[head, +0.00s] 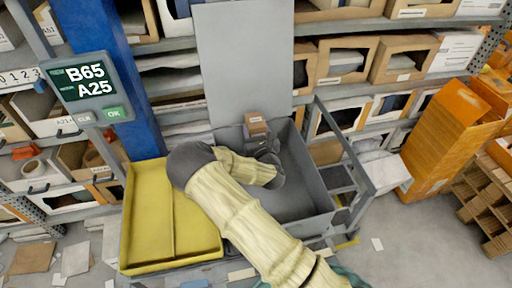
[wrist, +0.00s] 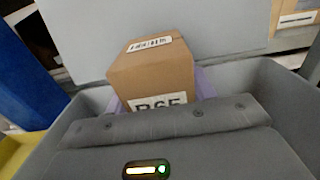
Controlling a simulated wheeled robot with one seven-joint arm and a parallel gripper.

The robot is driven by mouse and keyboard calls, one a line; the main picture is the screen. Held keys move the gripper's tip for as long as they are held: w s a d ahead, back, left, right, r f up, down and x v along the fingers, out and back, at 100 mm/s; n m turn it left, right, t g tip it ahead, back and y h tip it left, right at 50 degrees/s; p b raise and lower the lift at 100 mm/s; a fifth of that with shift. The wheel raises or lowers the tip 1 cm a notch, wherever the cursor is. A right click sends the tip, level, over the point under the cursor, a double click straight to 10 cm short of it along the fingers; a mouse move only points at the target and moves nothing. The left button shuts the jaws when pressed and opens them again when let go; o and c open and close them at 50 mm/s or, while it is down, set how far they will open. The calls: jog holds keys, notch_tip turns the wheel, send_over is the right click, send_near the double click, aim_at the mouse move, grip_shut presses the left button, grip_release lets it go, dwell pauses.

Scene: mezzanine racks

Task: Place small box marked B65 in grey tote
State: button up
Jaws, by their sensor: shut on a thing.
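The small cardboard box (wrist: 150,78) shows up close in the wrist view, its front label reading B65 with the lower part hidden behind my gripper. Lilac finger pads show at its sides. In the head view the box (head: 256,126) is at the back of the grey tote (head: 318,180), near its back wall. My gripper (head: 266,142) is shut on the box, over the tote. The tote's walls also show on both sides in the wrist view (wrist: 290,95). Whether the box touches the tote's floor cannot be told.
A yellow tote (head: 145,225) with a divider stands left of the grey tote. A tall grey panel (head: 245,60) rises behind. A screen (head: 84,88) reads B65, A25. Racks with boxes line the back. An orange carton (head: 440,140) stands at right, and papers lie on the floor.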

notch_tip(320, 180, down, 5)
jog(key=shift+r, duration=0.1)
jog(key=shift+f, duration=0.35)
jog(key=f, duration=0.3)
jog(key=shift+w+d+f, duration=0.1)
jog(key=shift+d+f, duration=0.1)
jog(key=shift+a+f, duration=0.1)
jog(key=shift+a, duration=0.1)
jog(key=shift+s+f, duration=0.2)
jog(key=o, duration=1.1)
jog(key=shift+r, duration=0.1)
